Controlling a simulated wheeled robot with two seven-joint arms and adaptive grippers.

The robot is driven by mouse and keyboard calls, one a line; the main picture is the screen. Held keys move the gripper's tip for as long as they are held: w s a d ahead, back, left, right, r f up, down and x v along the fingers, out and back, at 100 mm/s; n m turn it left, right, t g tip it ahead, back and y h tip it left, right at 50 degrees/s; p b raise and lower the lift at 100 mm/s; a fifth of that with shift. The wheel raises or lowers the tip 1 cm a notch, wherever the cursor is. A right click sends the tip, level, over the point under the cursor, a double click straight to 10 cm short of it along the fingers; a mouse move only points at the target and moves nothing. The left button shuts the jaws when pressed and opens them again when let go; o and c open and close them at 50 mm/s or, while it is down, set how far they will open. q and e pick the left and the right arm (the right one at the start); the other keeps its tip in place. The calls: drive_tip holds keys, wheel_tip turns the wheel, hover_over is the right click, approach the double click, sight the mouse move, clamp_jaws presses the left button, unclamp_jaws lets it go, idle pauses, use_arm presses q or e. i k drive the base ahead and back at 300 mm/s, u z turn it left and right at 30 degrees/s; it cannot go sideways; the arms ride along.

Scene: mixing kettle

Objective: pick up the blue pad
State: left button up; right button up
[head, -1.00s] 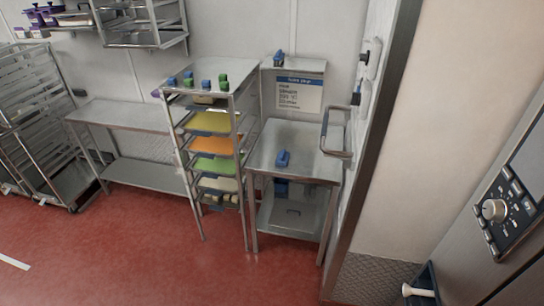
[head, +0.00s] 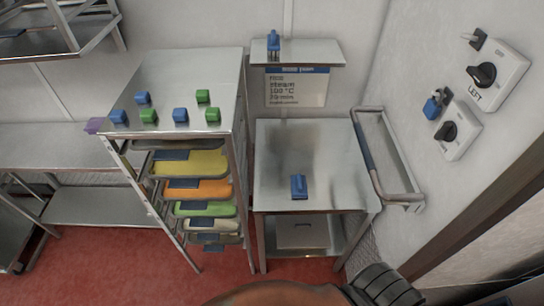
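A blue pad-like block with a raised handle (head: 298,187) rests on the front part of the small steel table (head: 285,150), right of the tray rack. Another blue handled item (head: 273,42) stands on the wall shelf above that table. Small blue blocks (head: 180,115) and green blocks (head: 203,96) sit on top of the rack; I cannot tell if any of them is a pad. Neither of my grippers shows in the head view.
The tray rack (head: 185,70) holds yellow, orange and green trays. A looped metal rail (head: 388,165) sticks out from the right wall beside the small table. Switch boxes (head: 497,75) are on that wall. Red floor (head: 150,265) is clear in front of the rack.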

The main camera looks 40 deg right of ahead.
sight(298, 182)
drive_tip(key=i, duration=1.1)
drive_tip(key=z, duration=2.35)
